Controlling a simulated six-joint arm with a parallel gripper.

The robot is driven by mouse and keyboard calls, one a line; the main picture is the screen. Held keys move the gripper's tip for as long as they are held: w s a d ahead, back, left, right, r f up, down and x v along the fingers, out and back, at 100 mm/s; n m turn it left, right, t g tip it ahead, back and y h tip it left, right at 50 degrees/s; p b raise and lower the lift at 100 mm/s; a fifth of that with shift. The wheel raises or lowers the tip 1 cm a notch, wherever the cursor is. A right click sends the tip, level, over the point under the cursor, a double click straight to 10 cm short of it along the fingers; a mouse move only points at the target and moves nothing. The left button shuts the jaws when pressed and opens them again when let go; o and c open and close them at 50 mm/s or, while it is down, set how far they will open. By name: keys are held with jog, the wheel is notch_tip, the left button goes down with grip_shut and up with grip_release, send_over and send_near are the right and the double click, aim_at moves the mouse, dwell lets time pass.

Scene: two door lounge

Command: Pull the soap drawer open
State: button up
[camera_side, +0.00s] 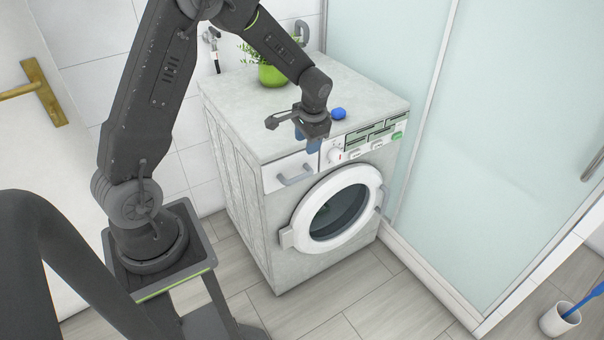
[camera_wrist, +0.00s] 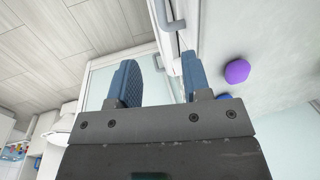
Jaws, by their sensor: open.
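The soap drawer (camera_side: 277,178) is a white front at the upper left of the washing machine (camera_side: 240,215), and it looks shut, flush with the machine's face. Its grey bar handle (camera_side: 295,176) sticks out from it; a grey handle (camera_wrist: 161,14) also shows at the top of the wrist view. My gripper (camera_side: 307,143) points down at the machine's top front edge, above and right of the handle. Its blue fingers (camera_wrist: 158,75) are apart with nothing held. The handle lies beyond the fingertips, not between them. The drawer's right end is partly hidden by the gripper.
A blue oval object (camera_side: 338,114) and a green potted plant (camera_side: 272,75) stand on the machine's top. The control panel (camera_side: 368,140) is right of the drawer, the round door (camera_side: 340,210) below. A glass shower wall (camera_side: 400,90) borders the right. Floor in front is clear.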

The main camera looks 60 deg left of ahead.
aim_at(302, 175)
jog(key=a+f, duration=0.1)
jog(key=f, duration=0.3)
jog(key=a+f, duration=0.1)
jog(key=f, duration=0.9)
jog(key=shift+a, duration=0.4)
jog(key=shift+c, duration=0.2)
grip_shut()
